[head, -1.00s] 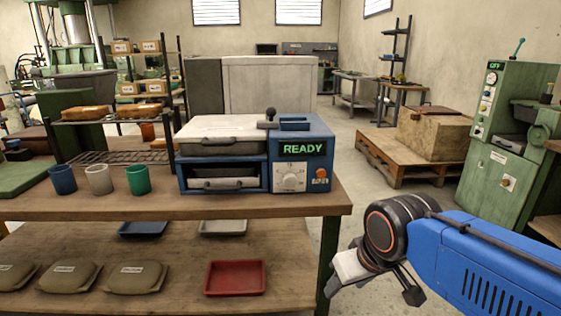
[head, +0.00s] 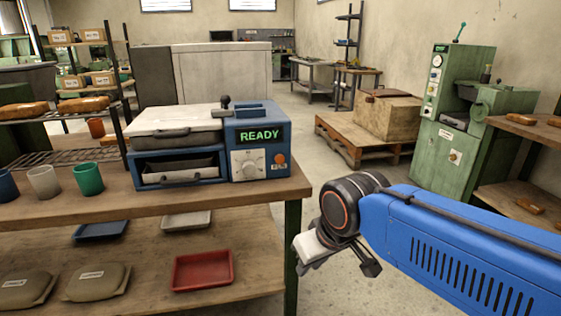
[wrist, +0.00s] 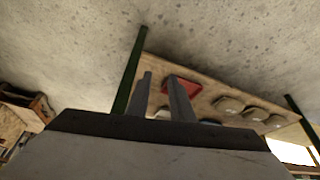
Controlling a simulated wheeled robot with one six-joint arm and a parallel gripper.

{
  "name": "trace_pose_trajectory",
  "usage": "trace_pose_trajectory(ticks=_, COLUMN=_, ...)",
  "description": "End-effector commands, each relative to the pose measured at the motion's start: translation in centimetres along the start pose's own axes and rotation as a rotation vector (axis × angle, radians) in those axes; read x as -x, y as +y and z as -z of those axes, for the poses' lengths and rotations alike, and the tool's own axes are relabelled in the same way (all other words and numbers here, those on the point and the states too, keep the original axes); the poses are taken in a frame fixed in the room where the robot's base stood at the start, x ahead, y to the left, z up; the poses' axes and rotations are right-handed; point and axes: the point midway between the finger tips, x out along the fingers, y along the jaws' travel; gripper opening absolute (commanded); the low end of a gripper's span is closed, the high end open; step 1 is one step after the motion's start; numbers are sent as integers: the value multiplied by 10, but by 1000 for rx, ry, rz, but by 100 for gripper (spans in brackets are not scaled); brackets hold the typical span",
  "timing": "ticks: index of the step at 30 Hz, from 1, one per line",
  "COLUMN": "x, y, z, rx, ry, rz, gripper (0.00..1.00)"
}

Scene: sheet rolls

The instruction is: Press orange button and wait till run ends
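The blue machine (head: 222,115) stands on the wooden bench, with a lit green READY display (head: 260,136) on its front. The orange button (head: 280,159) is at the lower right of its panel, beside a white dial (head: 248,163). My gripper (head: 338,266) hangs to the right of the bench, below its top and apart from the machine and button. In the wrist view its two fingers (wrist: 158,98) stand apart with nothing between them; the machine is not in that view.
The bench top (head: 180,201) holds several cups, including a green cup (head: 88,178). A red tray (head: 203,270) lies on the lower shelf. A pallet with a crate (head: 388,116) and a green machine (head: 465,130) stand at right.

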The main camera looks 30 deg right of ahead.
Motion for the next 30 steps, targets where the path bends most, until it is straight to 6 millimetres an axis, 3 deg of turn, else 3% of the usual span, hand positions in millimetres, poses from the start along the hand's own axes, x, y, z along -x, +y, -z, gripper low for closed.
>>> trace_pose_trajectory(ticks=3, x=0, y=0, z=0, rx=0, ry=0, rz=0, gripper=0)
trace_pose_trajectory(ticks=30, x=0, y=0, z=0, rx=0, ry=0, rz=0, gripper=0)
